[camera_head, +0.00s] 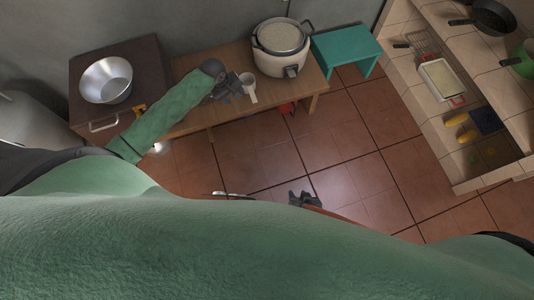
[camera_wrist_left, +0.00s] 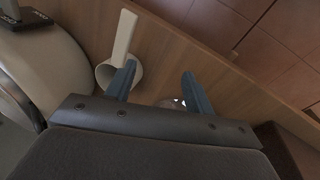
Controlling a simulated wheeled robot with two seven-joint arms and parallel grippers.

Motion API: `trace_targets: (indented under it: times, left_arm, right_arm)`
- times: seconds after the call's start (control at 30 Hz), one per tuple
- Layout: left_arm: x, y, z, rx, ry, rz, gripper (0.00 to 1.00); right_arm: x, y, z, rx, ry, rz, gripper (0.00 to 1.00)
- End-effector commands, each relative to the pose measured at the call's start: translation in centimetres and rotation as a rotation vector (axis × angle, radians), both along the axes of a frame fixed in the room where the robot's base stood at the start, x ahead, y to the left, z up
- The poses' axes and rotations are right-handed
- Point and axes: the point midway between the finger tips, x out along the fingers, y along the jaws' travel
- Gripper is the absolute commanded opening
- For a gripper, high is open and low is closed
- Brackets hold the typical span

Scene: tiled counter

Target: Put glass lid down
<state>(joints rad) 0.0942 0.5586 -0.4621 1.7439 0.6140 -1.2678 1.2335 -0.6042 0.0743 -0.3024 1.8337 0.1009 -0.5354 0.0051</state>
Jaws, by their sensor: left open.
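I cannot make out a glass lid for certain in either view. A white rice cooker (camera_head: 283,62) stands on the wooden table, with a pale round top showing in the head view. My right gripper (camera_head: 304,199) is low in the head view, partly hidden by my body. A thin pale edge (camera_head: 228,195) shows near it; what it belongs to is unclear.
A metal bowl (camera_head: 106,80) sits on a dark brown cabinet at the left. A teal stool (camera_head: 346,46) stands right of the wooden table (camera_head: 203,62). A tiled counter (camera_head: 437,100) with a pan, tray and yellow items is at the right. The tiled floor (camera_head: 345,150) between is clear.

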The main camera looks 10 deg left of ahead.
Motion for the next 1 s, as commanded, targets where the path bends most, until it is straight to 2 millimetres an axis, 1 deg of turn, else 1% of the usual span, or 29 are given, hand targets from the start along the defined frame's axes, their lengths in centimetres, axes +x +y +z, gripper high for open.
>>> trace_targets:
  times: [0.03, 0.1, 0.2, 0.33, 0.4, 0.47, 0.57, 0.6, 0.67, 0.7, 0.8, 0.9, 1.0]
  left_arm:
    - [-1.7, -2.6, -0.6, -0.022, -0.042, -0.061, 0.53]
    - [-3.6, -5.6, -0.9, -0.041, -0.113, -0.148, 0.53]
    - [-6.2, -9.3, -1.2, -0.055, -0.218, -0.258, 0.53]
    - [-9.9, -12.6, -2.6, -0.045, -0.332, -0.373, 0.53]
    - [-12.0, -14.0, -3.9, -0.028, -0.381, -0.428, 0.53]
    - [-14.0, -14.9, -5.2, -0.006, -0.417, -0.472, 0.53]
    - [-17.5, -16.4, -7.4, 0.036, -0.470, -0.544, 0.53]
    - [-18.9, -16.9, -8.3, 0.057, -0.490, -0.572, 0.53]
    - [-21.1, -17.6, -9.4, 0.089, -0.518, -0.613, 0.53]
    - [-22.6, -18.1, -10.1, 0.113, -0.536, -0.642, 0.53]
    - [-25.8, -19.1, -11.3, 0.167, -0.571, -0.704, 0.53]
    - [-28.3, -19.7, -12.2, 0.213, -0.595, -0.754, 0.53]
    - [-29.8, -20.1, -12.7, 0.244, -0.609, -0.787, 0.53]
  right_arm:
    - [0.0, 0.0, 0.0, 0.000, 0.000, 0.000, 0.36]
    - [0.0, 0.0, 0.0, 0.000, -0.001, 0.000, 0.36]
    - [0.0, 0.0, 0.0, 0.000, -0.001, 0.001, 0.36]
    - [0.1, -0.1, 0.0, -0.001, -0.001, 0.000, 0.36]
    - [0.1, -0.1, 0.1, -0.001, -0.002, 0.000, 0.36]
    - [0.1, -0.1, 0.1, -0.001, -0.002, 0.000, 0.36]
    - [0.1, -0.1, 0.1, -0.001, -0.003, 0.000, 0.36]
    - [0.1, -0.2, 0.1, -0.002, -0.004, 0.000, 0.36]
    - [0.2, -0.2, 0.1, -0.002, -0.004, 0.000, 0.36]
    - [0.2, -0.2, 0.1, -0.002, -0.004, 0.000, 0.36]
    - [0.2, -0.2, 0.1, -0.002, -0.004, 0.000, 0.36]
    - [0.2, -0.2, 0.1, -0.002, -0.004, 0.000, 0.36]
    - [0.2, -0.2, 0.1, -0.002, -0.004, 0.000, 0.36]
